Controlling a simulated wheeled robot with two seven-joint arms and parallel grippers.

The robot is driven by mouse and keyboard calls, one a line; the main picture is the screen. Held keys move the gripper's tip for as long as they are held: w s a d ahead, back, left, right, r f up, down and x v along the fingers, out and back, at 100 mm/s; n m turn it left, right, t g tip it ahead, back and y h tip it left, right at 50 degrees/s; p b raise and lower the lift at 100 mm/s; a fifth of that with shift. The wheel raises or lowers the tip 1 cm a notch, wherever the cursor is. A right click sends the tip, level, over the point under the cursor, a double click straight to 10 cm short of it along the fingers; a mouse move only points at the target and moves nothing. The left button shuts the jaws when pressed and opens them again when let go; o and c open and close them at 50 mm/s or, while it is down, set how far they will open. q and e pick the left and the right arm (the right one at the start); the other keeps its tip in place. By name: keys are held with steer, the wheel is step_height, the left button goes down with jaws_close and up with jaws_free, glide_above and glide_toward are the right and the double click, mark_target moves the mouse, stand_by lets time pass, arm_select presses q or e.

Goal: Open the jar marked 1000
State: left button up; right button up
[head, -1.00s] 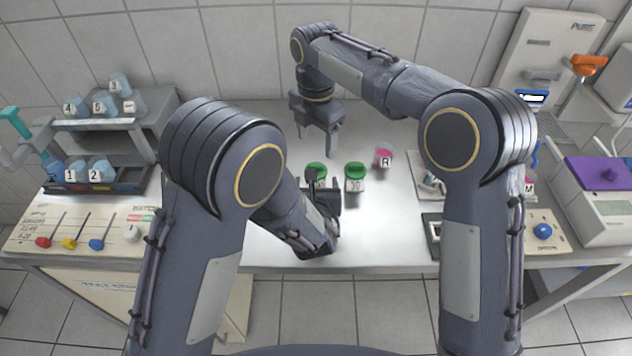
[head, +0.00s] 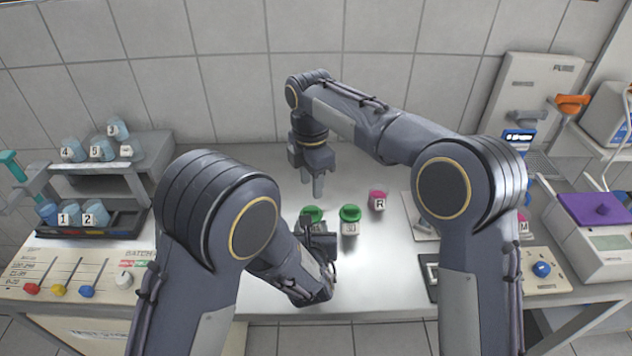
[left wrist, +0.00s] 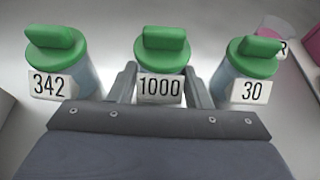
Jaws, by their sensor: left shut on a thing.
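The jar marked 1000 (left wrist: 161,58) stands upright with its green lid (left wrist: 162,45) on, in the middle of the left wrist view. My left gripper (left wrist: 160,84) is shut on this jar, one finger at each side. In the head view the jar's green lid (head: 312,213) shows just behind the left gripper (head: 319,240), whose wrist hides most of the jar. My right gripper (head: 312,184) hangs pointing down behind the jars, empty, with its fingers apart.
Beside it stand green-lidded jars marked 342 (left wrist: 57,62) and 30 (left wrist: 246,70). A pink jar marked R (head: 377,200) is farther right. A rack of blue jars (head: 98,205) is at left, a purple-topped device (head: 596,208) at right. The bench behind the jars is clear.

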mark_target(318, 208)
steer(key=m, duration=0.5)
steer(key=shift+d+r, duration=0.1)
steer(key=shift+r, duration=0.25)
step_height(318, 208, up, 4)
steer(key=d+n, duration=0.1)
steer(key=n, duration=3.4)
steer(key=f, duration=1.2)
steer(key=shift+d, duration=0.2)
